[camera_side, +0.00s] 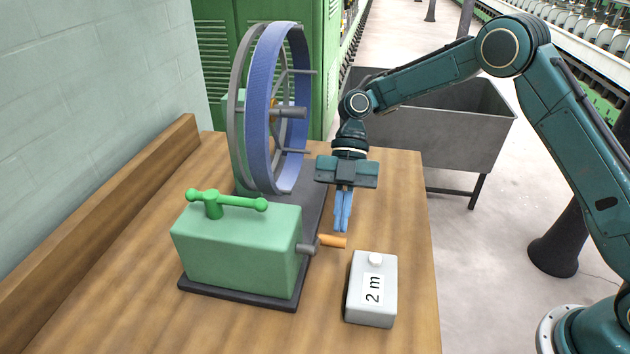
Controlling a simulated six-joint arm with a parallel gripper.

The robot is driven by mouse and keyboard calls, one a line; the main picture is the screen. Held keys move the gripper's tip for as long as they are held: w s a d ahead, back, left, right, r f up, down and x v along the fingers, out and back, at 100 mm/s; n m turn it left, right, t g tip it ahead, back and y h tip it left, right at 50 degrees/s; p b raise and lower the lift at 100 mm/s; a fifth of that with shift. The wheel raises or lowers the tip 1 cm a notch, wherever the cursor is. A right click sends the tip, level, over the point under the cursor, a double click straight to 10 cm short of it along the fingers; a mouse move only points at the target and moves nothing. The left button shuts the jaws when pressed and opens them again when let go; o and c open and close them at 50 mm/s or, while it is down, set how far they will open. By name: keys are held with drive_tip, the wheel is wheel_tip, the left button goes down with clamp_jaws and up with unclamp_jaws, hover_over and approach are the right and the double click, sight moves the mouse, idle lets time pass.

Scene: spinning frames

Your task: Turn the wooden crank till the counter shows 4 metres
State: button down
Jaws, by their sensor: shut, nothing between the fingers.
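The wooden crank handle (332,241) is a short orange-brown peg pointing right from a grey metal crank piece (307,249) on the right side of a green box (240,250). The counter (371,307) is a light grey box in front and to the right of the crank, and its label reads "2 m". My gripper (342,229) points down with its blue fingers together and nothing between them. Its tips show just above the handle's right end; I cannot tell whether they touch it.
A large wheel (263,110) with a blue-purple band stands behind the green box. A green bar handle (227,203) sits on the box top. A wooden ledge (110,235) runs along the left. The bench (410,200) is clear to the right. A grey bin (420,135) stands beyond it.

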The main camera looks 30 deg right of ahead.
drive_tip(key=shift+t+h, duration=0.8)
drive_tip(key=r, duration=0.2)
drive_tip(key=s+a+r, duration=0.1)
drive_tip(key=r, duration=0.1)
drive_tip(key=s+a+r, duration=0.1)
drive_tip(key=r, duration=0.1)
drive_tip(key=shift+r, duration=0.25)
drive_tip(key=s+a+r+t+h, duration=0.2)
drive_tip(key=s+a+t+h, duration=0.1)
drive_tip(key=s+a, duration=0.6)
wheel_tip(320, 180, up, 10)
drive_tip(key=w+d+f, duration=0.1)
drive_tip(key=d, duration=0.1)
drive_tip(key=s+d+r+m+t, duration=0.1)
drive_tip(key=s+d+m, duration=0.3)
drive_tip(key=d+m, duration=0.6)
drive_tip(key=s+d+r+m+t, duration=0.1)
drive_tip(key=s+d+m+t, duration=0.3)
drive_tip(key=d+m, duration=0.6)
drive_tip(key=shift+s+d, duration=0.3)
drive_tip(key=shift+d, duration=0.15)
idle(0.7)
